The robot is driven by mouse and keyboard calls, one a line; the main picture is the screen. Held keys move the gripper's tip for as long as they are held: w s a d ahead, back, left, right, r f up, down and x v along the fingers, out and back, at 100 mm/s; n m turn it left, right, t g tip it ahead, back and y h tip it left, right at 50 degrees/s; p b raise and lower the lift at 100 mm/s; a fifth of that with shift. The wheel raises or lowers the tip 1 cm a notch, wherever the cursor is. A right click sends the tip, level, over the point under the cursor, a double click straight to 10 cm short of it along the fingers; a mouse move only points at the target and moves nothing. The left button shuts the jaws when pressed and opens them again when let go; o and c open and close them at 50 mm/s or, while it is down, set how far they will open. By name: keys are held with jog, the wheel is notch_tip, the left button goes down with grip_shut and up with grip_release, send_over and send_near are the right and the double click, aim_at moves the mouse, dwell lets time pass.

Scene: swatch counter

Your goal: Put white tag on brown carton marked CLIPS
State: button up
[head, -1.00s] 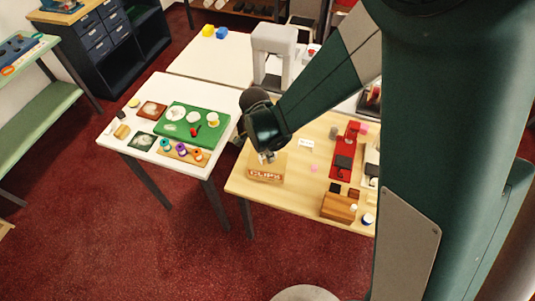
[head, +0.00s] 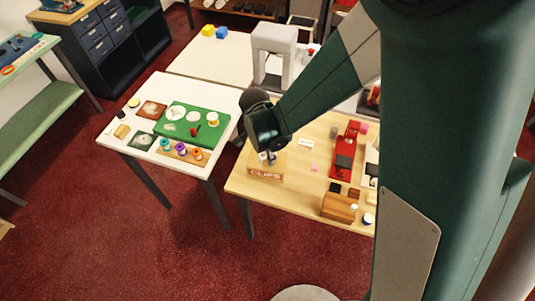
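The brown carton marked CLIPS (head: 265,175) stands at the near left corner of the wooden table, its lettering facing me. My gripper (head: 268,160) points down over the carton's top and hides part of it. The fingers are small and partly covered by the wrist. I cannot tell whether they are open or shut, touching the carton, or holding anything. A small white card (head: 306,143) with dark marks lies on the table to the right of the carton. I cannot tell whether it is the white tag; no other tag shows clearly.
A pink piece (head: 314,168) lies right of the carton. A red stapler-like tool (head: 344,158) and a wooden box (head: 338,207) stand farther right. The white table (head: 118,138) at left holds a green mat (head: 217,130) and several spools. Bare wood (head: 290,190) lies beside the carton.

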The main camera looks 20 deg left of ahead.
aim_at(264, 156)
jog(key=shift+r, duration=0.2)
notch_tip(264, 156, up, 12)
jog(key=s+a, duration=0.1)
jog(key=shift+s+p, duration=0.2)
jog(key=shift+p, duration=0.2)
dwell(0.4)
jog(key=shift+f, duration=0.15)
dwell(0.4)
jog(key=w+d+r+n+t+y, duration=0.1)
jog(key=d+r+n, duration=0.1)
jog(key=d+r, duration=0.7)
jog(key=d+r+n+t+y, duration=0.15)
jog(key=d+r, duration=0.25)
jog(key=d, duration=0.9)
jog(key=s+d+r+n+t, duration=0.1)
jog(key=s+d, duration=0.2)
jog(key=d, duration=0.3)
jog(key=s+d+r+n+t+h, duration=0.1)
jog(key=s+d+r+n, duration=0.1)
jog(key=d, duration=0.5)
jog(key=s+d+r+n+t, duration=0.1)
jog(key=s+d+r+n, duration=0.1)
jog(key=s+d, duration=0.2)
jog(key=d, duration=0.3)
jog(key=shift+s+r, duration=0.15)
jog(key=shift+r, duration=0.05)
